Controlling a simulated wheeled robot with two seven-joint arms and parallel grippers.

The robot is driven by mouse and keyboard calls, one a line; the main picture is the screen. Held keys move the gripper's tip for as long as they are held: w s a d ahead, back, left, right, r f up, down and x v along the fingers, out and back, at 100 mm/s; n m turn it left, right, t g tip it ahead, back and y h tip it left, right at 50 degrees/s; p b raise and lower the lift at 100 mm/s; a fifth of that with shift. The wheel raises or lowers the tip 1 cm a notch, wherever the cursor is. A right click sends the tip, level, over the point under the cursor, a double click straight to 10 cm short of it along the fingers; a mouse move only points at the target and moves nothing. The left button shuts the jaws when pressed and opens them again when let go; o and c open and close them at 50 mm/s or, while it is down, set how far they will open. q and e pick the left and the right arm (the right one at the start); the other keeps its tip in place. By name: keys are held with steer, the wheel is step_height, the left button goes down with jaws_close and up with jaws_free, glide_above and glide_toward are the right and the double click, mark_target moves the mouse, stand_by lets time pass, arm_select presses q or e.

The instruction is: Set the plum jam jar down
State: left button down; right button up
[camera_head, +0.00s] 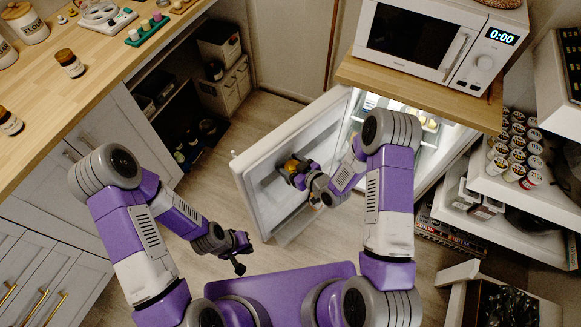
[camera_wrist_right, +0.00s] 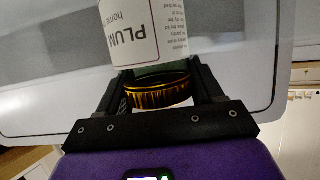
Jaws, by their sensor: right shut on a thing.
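The plum jam jar (camera_wrist_right: 150,35) shows in the right wrist view, with a white label reading "PLUM" and a ribbed gold lid. My right gripper (camera_wrist_right: 160,98) is shut on it, with one finger on each side near the lid end. In the head view the jar (camera_head: 291,165) is a small gold and dark shape, partly hidden by my right gripper (camera_head: 296,172). It is in front of the inner face of the open fridge door. My left gripper (camera_head: 240,257) is low in front of the floor, away from the jar; its finger gap is unclear.
The fridge door (camera_head: 262,150) stands open, with the lit fridge interior (camera_head: 420,122) to its right under a microwave (camera_head: 430,38). A wooden counter (camera_head: 105,75) at left holds several jars and has bare room. Shelves (camera_head: 525,195) with cans stand at right.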

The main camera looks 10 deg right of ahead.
steer(key=shift+f, duration=0.5)
steer(key=shift+f, duration=0.1)
steer(key=o, duration=1.4)
steer(key=shift+c, duration=0.2)
